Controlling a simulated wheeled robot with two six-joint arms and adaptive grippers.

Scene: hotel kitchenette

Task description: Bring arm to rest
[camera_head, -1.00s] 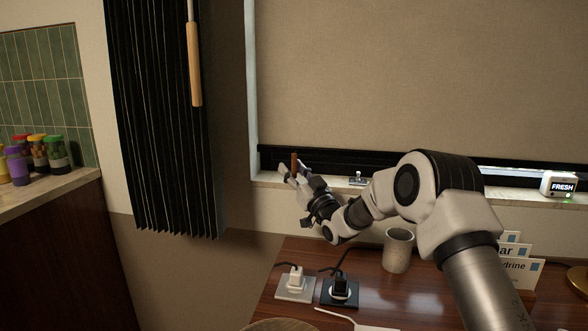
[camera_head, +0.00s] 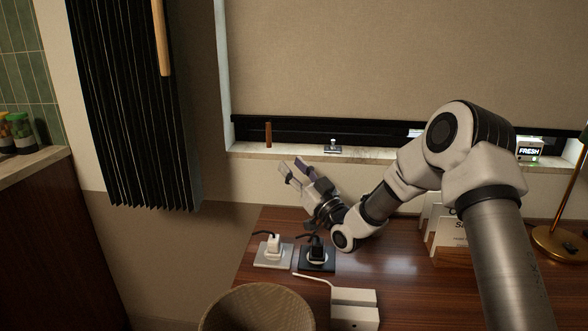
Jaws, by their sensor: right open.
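My right arm reaches in from the lower right. My right gripper (camera_head: 291,168) is open and empty, its fingers pointing up and left just in front of the window sill's edge. It is apart from the brown upright stick (camera_head: 268,134), which stands on the sill up and to the left of the fingertips. My left gripper is not in view.
The dark wooden desk (camera_head: 400,265) below holds a white plug (camera_head: 274,243), a black plug (camera_head: 316,247), a white block (camera_head: 354,308), cards (camera_head: 447,238) and a brass lamp (camera_head: 560,240). A round wicker item (camera_head: 258,310) sits in front. A small clip (camera_head: 332,147) and a FRESH display (camera_head: 529,150) are on the sill.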

